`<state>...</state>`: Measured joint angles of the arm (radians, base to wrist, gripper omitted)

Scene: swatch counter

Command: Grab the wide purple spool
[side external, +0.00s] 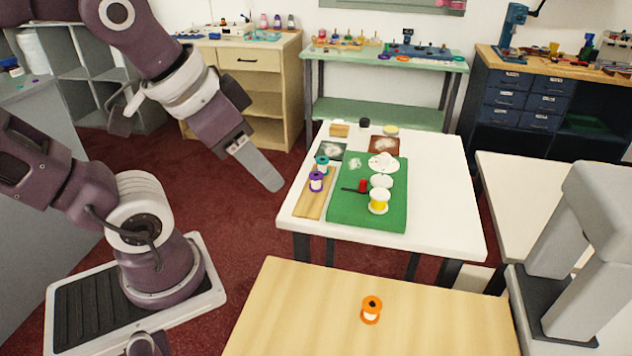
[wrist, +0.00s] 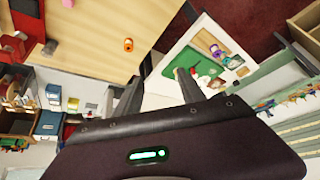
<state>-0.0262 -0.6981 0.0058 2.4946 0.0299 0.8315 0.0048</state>
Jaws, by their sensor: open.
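The purple spool (side external: 316,181) stands upright on a narrow wooden board (side external: 309,205) at the left of the white table. A teal spool (side external: 322,163) stands just behind it on the same board. In the wrist view the purple spool (wrist: 214,49) is small and far off, to the right of the fingers. My gripper (side external: 274,184) hangs in the air left of the white table, apart from the spool; one finger hides the other in the side view. In the wrist view my gripper (wrist: 159,78) is open, with nothing between its fingers.
A green mat (side external: 345,212) beside the board holds a yellow spool (side external: 379,203), white discs (side external: 381,181) and a small red item (side external: 362,186). An orange spool (side external: 371,310) stands on the front wooden table (side external: 290,315). The white table's front right (side external: 445,215) is clear.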

